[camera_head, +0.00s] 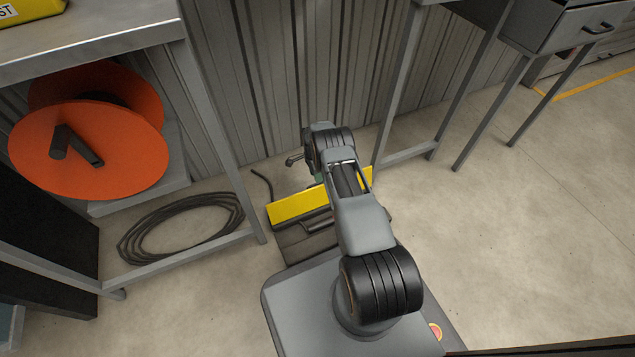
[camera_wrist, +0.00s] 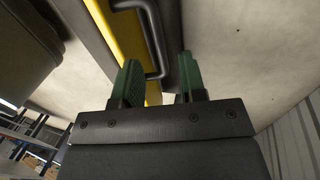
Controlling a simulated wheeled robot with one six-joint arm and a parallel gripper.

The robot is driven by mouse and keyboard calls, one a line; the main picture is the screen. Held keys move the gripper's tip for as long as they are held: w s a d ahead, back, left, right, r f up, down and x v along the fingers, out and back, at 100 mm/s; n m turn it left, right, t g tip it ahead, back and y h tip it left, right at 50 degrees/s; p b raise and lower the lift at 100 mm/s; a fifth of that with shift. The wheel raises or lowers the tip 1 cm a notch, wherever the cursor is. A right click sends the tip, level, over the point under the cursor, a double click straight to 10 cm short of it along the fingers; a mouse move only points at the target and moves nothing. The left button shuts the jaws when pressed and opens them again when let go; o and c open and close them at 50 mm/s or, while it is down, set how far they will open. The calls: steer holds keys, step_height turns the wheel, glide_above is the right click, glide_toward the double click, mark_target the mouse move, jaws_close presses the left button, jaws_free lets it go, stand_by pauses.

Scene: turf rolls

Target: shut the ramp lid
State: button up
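The ramp lid is most likely the yellow-edged panel (camera_head: 300,207) low on the floor by the wall, with a dark bar handle (camera_head: 318,224) along its near side. My arm covers part of it in the head view. In the wrist view the yellow strip (camera_wrist: 128,38) and the dark handle (camera_wrist: 158,45) lie just beyond my gripper (camera_wrist: 158,60). Its green fingers are apart, with the handle's lower end in front of the gap. I cannot tell whether the handle is between the fingers or whether they touch it.
A metal rack (camera_head: 225,160) at left holds orange reels (camera_head: 95,145). A coiled cable (camera_head: 185,228) lies on the floor beneath. Metal table legs (camera_head: 395,95) stand to the right, close to my arm. The corrugated wall (camera_head: 265,75) is behind. The floor at right is open.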

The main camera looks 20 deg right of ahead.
mark_target(321, 192)
steer(key=shift+b+x, duration=0.35)
steer(key=shift+x, duration=1.25)
jaws_close()
